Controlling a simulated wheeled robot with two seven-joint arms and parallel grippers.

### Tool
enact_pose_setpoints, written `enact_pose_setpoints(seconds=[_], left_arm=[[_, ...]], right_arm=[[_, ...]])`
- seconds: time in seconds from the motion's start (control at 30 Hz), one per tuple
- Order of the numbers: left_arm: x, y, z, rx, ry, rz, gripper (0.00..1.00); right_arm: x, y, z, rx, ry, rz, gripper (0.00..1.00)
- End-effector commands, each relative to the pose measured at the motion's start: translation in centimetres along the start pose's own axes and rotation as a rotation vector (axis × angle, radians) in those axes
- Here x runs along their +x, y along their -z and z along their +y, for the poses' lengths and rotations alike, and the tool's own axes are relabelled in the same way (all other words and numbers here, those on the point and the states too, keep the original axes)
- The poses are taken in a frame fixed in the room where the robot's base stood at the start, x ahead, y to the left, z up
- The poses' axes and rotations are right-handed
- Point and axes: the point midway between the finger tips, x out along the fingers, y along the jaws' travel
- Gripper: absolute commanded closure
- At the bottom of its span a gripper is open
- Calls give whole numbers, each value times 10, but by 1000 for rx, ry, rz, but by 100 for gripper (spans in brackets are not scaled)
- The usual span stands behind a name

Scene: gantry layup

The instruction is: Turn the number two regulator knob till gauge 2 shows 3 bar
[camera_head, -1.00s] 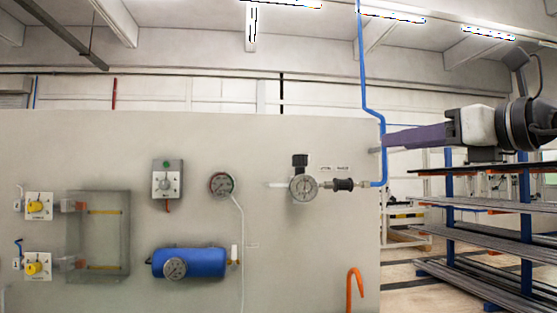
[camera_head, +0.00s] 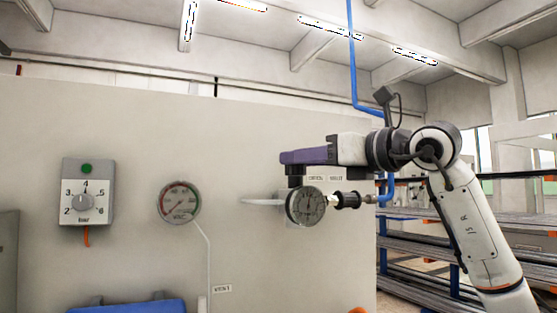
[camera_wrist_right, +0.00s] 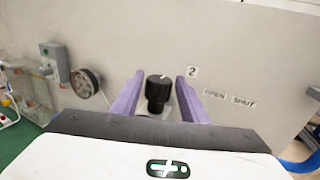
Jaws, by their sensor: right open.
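The black regulator knob (camera_head: 295,171) sits on top of the regulator on the grey panel. In the wrist view the knob (camera_wrist_right: 158,92) stands upright beside a label "2" (camera_wrist_right: 192,71). A round pale gauge (camera_head: 306,206) is on the regulator just below the knob; its reading is too small to tell. My right gripper (camera_head: 284,157) comes in from the right with purple fingers level with the knob's top. In the wrist view the right gripper (camera_wrist_right: 159,79) is open, one finger on each side of the knob, with gaps visible. My left gripper is not in view.
A second gauge (camera_head: 179,203) with red and green arcs is left of the regulator. A box with a numbered dial (camera_head: 85,195) is further left, and a blue tank (camera_head: 130,305) is below. A blue pipe (camera_head: 352,60) runs down behind my arm. Racks (camera_head: 430,265) stand at right.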

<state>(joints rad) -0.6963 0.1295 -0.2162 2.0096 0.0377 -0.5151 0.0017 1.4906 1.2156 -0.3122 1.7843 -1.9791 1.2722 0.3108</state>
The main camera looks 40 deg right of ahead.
Motion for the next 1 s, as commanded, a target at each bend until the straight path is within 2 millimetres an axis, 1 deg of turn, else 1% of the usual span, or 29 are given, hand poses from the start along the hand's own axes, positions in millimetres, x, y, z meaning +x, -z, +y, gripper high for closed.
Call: enact_pose_setpoints(seconds=[0.03,0.1,0.2,0.3,0.47,0.7,0.73,0.77,0.9,1.0], left_arm=[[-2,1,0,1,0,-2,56],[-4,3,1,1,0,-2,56],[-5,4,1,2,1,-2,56],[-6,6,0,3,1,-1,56],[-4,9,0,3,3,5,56],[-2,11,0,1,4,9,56],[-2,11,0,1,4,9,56],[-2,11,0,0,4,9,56],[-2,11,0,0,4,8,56],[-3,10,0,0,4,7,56]], right_arm=[[11,-1,2,1,-4,3,60],[24,-1,1,1,-3,2,60],[40,-1,1,1,-3,2,60],[51,-1,1,0,-2,2,60],[60,0,0,-1,0,1,60],[61,0,0,-1,0,1,60],[61,0,0,-1,0,1,62],[61,0,0,-1,0,1,67],[61,0,0,-1,0,1,90],[61,0,0,-1,-1,1,90]])
